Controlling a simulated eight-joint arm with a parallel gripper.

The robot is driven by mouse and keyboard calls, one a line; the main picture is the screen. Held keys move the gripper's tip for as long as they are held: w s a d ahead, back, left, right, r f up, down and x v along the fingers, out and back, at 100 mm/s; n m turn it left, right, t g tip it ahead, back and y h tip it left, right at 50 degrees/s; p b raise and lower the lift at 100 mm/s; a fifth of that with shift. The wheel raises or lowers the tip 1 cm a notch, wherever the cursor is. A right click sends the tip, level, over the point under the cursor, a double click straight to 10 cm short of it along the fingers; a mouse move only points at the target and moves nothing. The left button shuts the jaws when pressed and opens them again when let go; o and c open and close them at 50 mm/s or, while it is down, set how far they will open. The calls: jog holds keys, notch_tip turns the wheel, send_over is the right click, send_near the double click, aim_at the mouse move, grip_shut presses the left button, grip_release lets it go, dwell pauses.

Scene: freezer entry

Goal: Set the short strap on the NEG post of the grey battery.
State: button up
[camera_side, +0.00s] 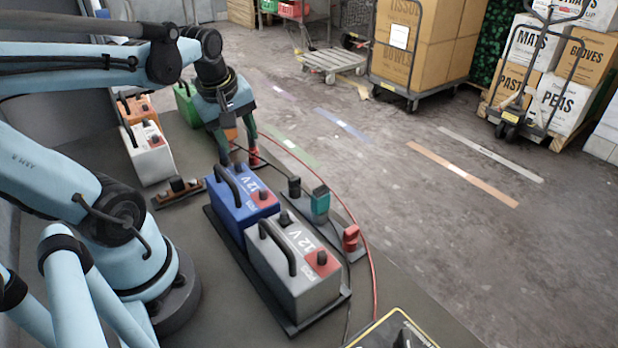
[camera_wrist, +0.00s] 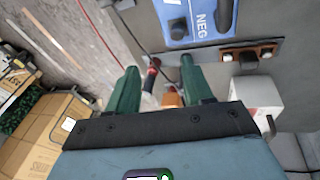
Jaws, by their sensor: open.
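The grey battery (camera_side: 300,285) stands on a dark tray in the side view, with a black handle, "12 V" and a red patch on top; I cannot clearly make out its NEG post. A short copper-brown bar with a black block, which looks like a strap (camera_side: 178,192), lies on the bench left of the blue battery. It also shows in the wrist view (camera_wrist: 235,51) beside the blue battery. My gripper (camera_side: 241,148) is beyond the blue battery, away from the grey one. Its green fingers (camera_wrist: 158,75) are apart. A red-and-black piece shows between them; the view does not suggest a grip.
The blue battery (camera_side: 232,212) adjoins the grey one. White (camera_side: 152,160), orange (camera_side: 140,106) and green (camera_side: 186,105) batteries stand behind. A teal piece (camera_side: 320,203) and a red piece (camera_side: 350,238) stand on a plate to the right, near a red cable (camera_side: 368,255).

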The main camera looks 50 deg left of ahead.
jog(key=s+a+n+g, duration=0.3)
jog(key=s+a+n, duration=0.25)
jog(key=n, duration=0.45)
jog(key=n+g+h, duration=0.1)
jog(key=n+h, duration=0.1)
jog(key=n, duration=0.7)
send_over(175, 178)
jog(key=f, duration=0.5)
jog(key=shift+w+a+f, duration=0.2)
jog(key=shift+a+f, duration=0.05)
jog(key=shift+f, duration=0.15)
jog(key=shift+s+d+f, duration=0.1)
jog(key=shift+f, duration=1.4)
jog(key=shift+s+d+f, duration=0.1)
jog(key=shift+f, duration=1.35)
grip_shut()
